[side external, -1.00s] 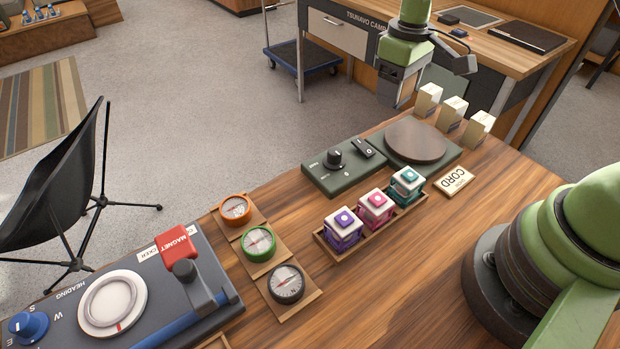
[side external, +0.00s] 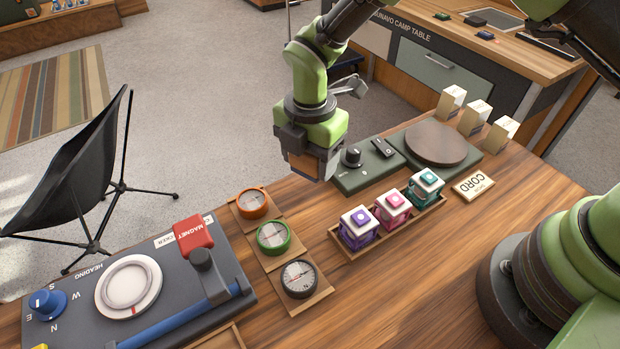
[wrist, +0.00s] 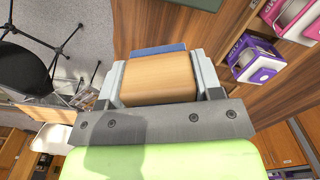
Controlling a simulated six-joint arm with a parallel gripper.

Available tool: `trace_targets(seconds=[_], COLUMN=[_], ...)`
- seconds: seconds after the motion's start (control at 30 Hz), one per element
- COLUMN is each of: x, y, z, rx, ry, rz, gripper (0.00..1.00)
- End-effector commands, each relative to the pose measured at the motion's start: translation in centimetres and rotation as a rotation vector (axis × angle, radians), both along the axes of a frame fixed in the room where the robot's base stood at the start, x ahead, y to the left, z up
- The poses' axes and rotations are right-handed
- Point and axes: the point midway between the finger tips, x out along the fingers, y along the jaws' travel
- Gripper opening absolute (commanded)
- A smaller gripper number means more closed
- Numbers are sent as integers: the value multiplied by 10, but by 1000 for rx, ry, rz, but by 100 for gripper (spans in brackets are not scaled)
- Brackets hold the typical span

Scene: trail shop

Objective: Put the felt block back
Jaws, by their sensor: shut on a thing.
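My gripper (side external: 312,165) hangs above the back edge of the table, behind the compasses and left of the dial panel. It is shut on the felt block, a tan wooden block (wrist: 158,82) with a blue strip (wrist: 158,49) along one edge in the wrist view. The block sits between the two grey fingers, clear of the table. In the side view the block (side external: 303,166) is partly hidden by the fingers. A wooden tray edge (side external: 222,338) shows at the bottom of the side view; the frame cuts most of it off.
Orange (side external: 253,203), green (side external: 272,236) and black (side external: 299,277) compasses sit on wooden plates. The heading device with its red magnet block (side external: 193,235) stands to their left. A tray (side external: 345,251) of three small boxes and a dark dial panel (side external: 362,176) lie right. Bare wood lies in front.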

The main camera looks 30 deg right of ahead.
Motion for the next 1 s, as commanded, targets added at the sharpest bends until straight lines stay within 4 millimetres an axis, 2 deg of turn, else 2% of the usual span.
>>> trace_targets(seconds=[0.33, 0.77, 0.8, 0.9, 1.0], x=[0, 0, 0, 0, 0], y=[-1, -1, -1, -1, -1], z=[-46, -53, -54, -53, -53], rx=[-2, 0, -1, 0, -1], ry=[1, -1, -1, -1, -1], rz=[-4, -5, -5, -5, -5], gripper=[37, 37, 62, 84, 85])
